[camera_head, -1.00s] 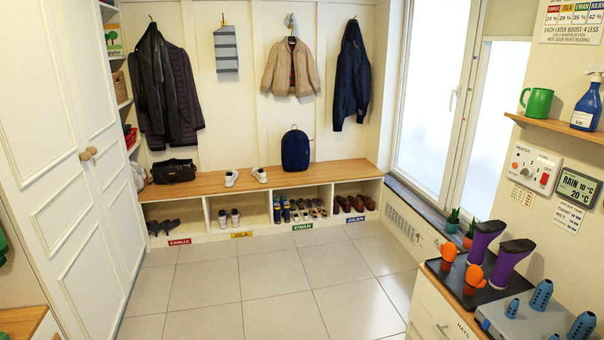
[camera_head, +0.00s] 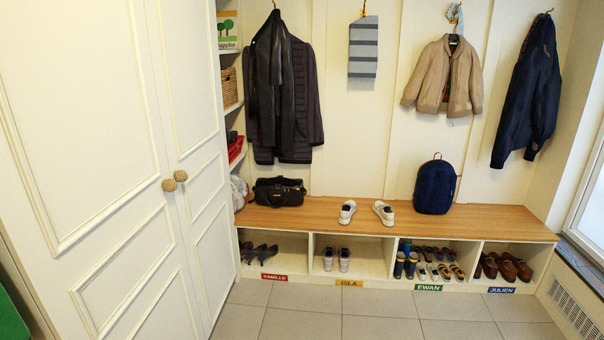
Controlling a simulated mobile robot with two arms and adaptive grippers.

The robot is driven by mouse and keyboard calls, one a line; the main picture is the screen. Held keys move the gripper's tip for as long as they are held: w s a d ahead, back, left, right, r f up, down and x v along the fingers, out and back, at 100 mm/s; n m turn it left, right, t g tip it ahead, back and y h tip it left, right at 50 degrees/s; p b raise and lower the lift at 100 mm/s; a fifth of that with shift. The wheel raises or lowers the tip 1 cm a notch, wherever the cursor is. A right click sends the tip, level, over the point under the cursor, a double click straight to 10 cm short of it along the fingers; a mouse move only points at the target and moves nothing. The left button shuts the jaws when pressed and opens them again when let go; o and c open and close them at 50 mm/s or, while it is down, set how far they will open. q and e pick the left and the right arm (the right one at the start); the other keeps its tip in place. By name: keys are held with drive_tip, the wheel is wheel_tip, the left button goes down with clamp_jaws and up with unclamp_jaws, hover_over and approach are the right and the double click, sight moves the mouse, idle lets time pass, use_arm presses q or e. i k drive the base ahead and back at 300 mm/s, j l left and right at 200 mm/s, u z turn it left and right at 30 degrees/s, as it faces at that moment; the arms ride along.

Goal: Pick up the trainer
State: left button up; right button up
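Two white trainers stand on the wooden bench top (camera_head: 290,218), slightly apart. The left trainer (camera_head: 347,212) and the right trainer (camera_head: 384,213) are both near the middle of the bench, left of the navy backpack (camera_head: 435,187). A pair of pinkish-grey shoes (camera_head: 337,260) sits below in the cubby labelled ISLA. Neither of my grippers is in view.
A black bag (camera_head: 279,192) lies on the bench's left end. The cubbies below hold dark heels (camera_head: 260,253), boots (camera_head: 406,263) and brown shoes (camera_head: 505,266). White cupboard doors (camera_head: 100,130) fill the left. The tiled floor (camera_head: 370,328) in front is clear.

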sight(348, 207)
drive_tip(key=i, duration=2)
